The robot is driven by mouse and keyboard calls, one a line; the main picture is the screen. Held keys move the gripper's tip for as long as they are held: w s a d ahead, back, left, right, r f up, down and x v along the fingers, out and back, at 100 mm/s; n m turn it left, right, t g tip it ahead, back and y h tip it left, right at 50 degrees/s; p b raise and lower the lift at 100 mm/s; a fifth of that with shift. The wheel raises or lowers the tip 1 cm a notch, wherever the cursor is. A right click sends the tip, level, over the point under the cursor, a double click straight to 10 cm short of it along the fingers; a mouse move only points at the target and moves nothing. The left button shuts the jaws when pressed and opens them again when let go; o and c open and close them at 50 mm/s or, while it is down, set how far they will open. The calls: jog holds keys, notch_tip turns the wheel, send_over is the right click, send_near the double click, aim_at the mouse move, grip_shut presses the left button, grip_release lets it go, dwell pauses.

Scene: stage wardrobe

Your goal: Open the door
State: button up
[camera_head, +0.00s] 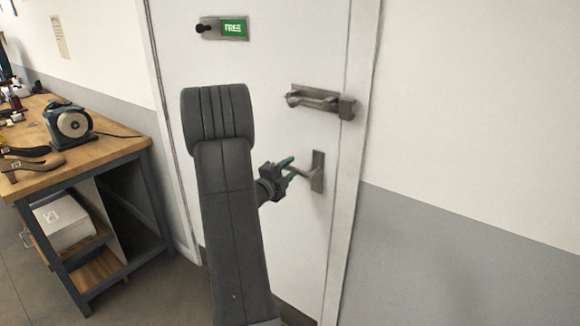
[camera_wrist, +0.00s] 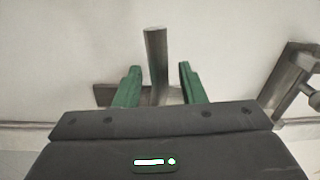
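The white door (camera_head: 275,65) stands shut in its frame in the head view. Its grey lever handle (camera_head: 305,174) sits on an upright plate (camera_head: 318,172) near the door's right edge. My gripper (camera_head: 286,174) is at the lever, fingers pointing toward the door. In the wrist view, my green fingers (camera_wrist: 159,84) are open, with the lever (camera_wrist: 156,58) between them and a gap visible on both sides. A metal slide bolt (camera_head: 318,98) is mounted above the lever and reaches a block (camera_head: 347,108) at the frame. It partly shows in the wrist view (camera_wrist: 290,82).
A green "FREE" indicator (camera_head: 234,28) with a black knob (camera_head: 202,28) is high on the door. A wooden workbench (camera_head: 110,148) with a machine (camera_head: 70,124) and shoes stands left of the door. The wall (camera_head: 470,245) on the right is bare.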

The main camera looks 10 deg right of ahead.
jog(key=shift+w+d, duration=0.25)
jog(key=shift+d, duration=0.1)
jog(key=shift+c, duration=0.5)
grip_shut()
jog(key=shift+f, duration=0.1)
notch_tip(320, 180, down, 2)
jog(key=n+b, duration=0.3)
jog(key=n, duration=0.1)
jog(key=shift+s+f, duration=0.1)
jog(key=shift+s+d+f+n+y+b, duration=0.2)
jog(key=shift+f+n+b, duration=0.2)
jog(key=shift+n, duration=0.65)
jog(key=shift+s+d+f+n+y+b, duration=0.1)
jog(key=shift+s+d+f+n+b, duration=0.3)
jog(key=shift+n, duration=0.65)
jog(key=shift+w+a+f, duration=0.1)
jog(key=shift+w+a, duration=0.1)
jog(key=shift+w, duration=0.05)
